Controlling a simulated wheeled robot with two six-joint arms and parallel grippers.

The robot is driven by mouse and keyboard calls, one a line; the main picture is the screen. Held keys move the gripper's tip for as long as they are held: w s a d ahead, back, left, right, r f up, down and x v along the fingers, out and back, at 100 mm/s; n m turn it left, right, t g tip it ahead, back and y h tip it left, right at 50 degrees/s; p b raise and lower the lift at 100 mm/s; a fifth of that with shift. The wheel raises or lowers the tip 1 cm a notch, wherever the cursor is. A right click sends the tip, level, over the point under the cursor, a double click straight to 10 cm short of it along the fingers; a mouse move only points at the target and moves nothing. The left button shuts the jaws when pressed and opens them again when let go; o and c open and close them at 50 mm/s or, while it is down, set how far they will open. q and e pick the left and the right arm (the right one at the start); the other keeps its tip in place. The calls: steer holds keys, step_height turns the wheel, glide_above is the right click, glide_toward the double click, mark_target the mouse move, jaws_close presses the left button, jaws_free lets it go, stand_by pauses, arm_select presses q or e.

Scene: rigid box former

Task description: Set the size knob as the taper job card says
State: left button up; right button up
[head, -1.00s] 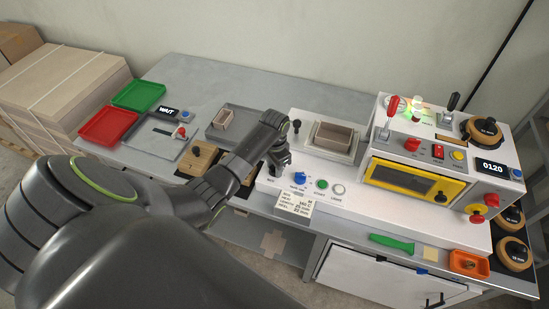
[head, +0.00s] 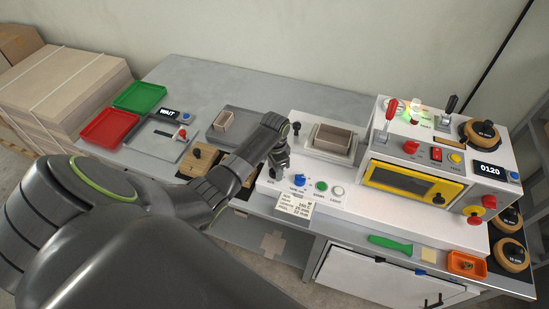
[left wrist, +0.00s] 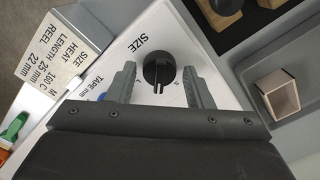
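The size knob (left wrist: 158,70) is a round black knob on the white machine panel, under the printed word SIZE, in the left wrist view. Its pale pointer line faces the bottom of that view; the exact setting is too small to read. My left gripper (left wrist: 159,76) is open, one finger on each side of the knob, with gaps visible. In the head view my left gripper (head: 279,160) hides the knob. The job card (left wrist: 48,65) reads SIZE M, HEAT 160 C, LENGTH 25 mm, REEL 22 mm; it also shows in the head view (head: 295,206). My right gripper is not in view.
A blue tape knob (head: 299,180), green start button (head: 321,186) and light button (head: 337,192) sit right of my gripper. The yellow-framed machine (head: 413,182) stands farther right. Wooden blocks (head: 199,160) lie left of the gripper.

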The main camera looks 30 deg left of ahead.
arm_select(q)
steer(key=shift+o, duration=0.7)
step_height(320, 180, up, 17)
steer(key=p, duration=0.2)
steer(key=shift+r, duration=0.2)
steer(key=shift+s+f, duration=0.1)
steer(key=shift+f, duration=0.05)
